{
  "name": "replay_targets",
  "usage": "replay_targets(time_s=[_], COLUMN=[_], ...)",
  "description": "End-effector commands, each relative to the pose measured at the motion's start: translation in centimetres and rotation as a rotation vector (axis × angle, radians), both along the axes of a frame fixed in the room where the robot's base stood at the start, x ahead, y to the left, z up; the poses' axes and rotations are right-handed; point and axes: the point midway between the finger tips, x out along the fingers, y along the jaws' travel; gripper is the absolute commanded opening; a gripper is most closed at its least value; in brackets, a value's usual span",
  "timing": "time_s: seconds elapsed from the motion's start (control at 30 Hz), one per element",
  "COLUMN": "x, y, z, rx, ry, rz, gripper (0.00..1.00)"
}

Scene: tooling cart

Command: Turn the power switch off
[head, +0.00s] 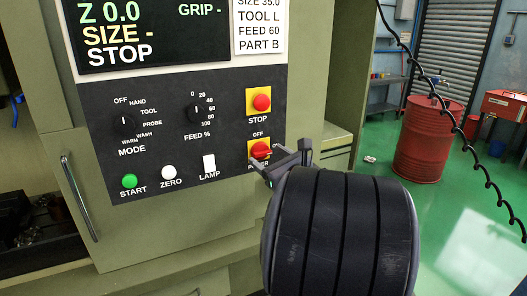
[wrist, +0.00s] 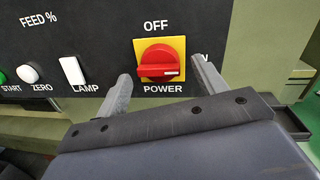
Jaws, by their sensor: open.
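The power switch is a red rotary knob on a yellow plate, seen in the wrist view (wrist: 160,62) and, partly covered by a finger, in the head view (head: 260,150). Its grip bar lies level, with the white mark at its right end, pointing away from the OFF label above it. The label at the right is mostly hidden behind a finger. My gripper (wrist: 163,75) is open and empty, with one finger to the lower left of the knob and one to its right. I cannot tell whether either finger touches it. My gripper also shows in the head view (head: 282,158).
On the same black panel, a red STOP button (head: 262,102) sits just above the switch. A white LAMP rocker (head: 209,164), ZERO button (head: 168,172) and green START button (head: 129,181) lie left. A red drum (head: 428,140) stands far right on open green floor.

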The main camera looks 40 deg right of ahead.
Motion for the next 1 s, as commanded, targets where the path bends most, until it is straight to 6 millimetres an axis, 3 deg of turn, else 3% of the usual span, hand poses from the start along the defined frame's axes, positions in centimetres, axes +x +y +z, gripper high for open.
replay_targets(time_s=[0.2,0.5,1.0], x=[1.8,2.0,1.9], y=[-0.2,-0.3,-0.3], z=[0.0,0.0,0.0], rx=[0.0,-0.001,-0.001], ry=[0.001,0.001,0.001], rz=[0.0,0.0,-0.002], gripper=[0.67,0.67,0.27])
